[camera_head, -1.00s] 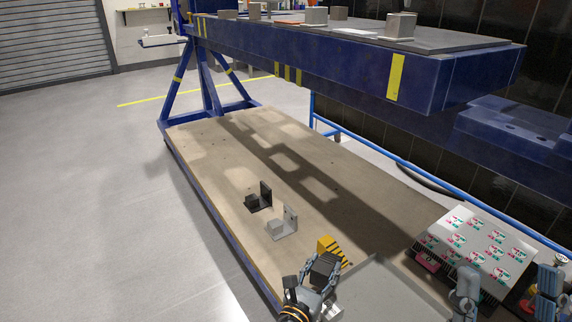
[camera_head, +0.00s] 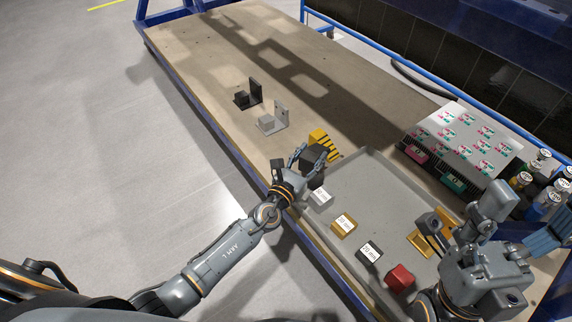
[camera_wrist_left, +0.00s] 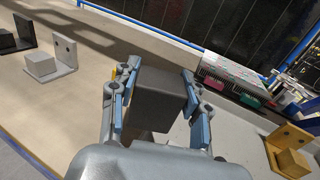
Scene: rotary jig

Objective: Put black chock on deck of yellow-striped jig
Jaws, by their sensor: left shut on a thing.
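My left gripper (camera_head: 312,157) is shut on the black chock (camera_head: 316,154), a dark block. In the left wrist view the chock (camera_wrist_left: 158,98) fills the space between the blue finger pads. The yellow-striped jig (camera_head: 327,142), with black stripes on its upright plate, stands on the wooden board just behind the chock. Its deck is hidden by the chock and fingers, so I cannot tell whether they touch. My right gripper (camera_head: 500,225) is spread open and empty at the right, above the tray's right side.
A grey jig (camera_head: 275,121) and a black jig (camera_head: 249,94) stand on the board beyond. A grey tray (camera_head: 372,192) holds several labelled blocks, including a red one (camera_head: 401,278). A box with labels (camera_head: 468,142) and several bottles stand at the right.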

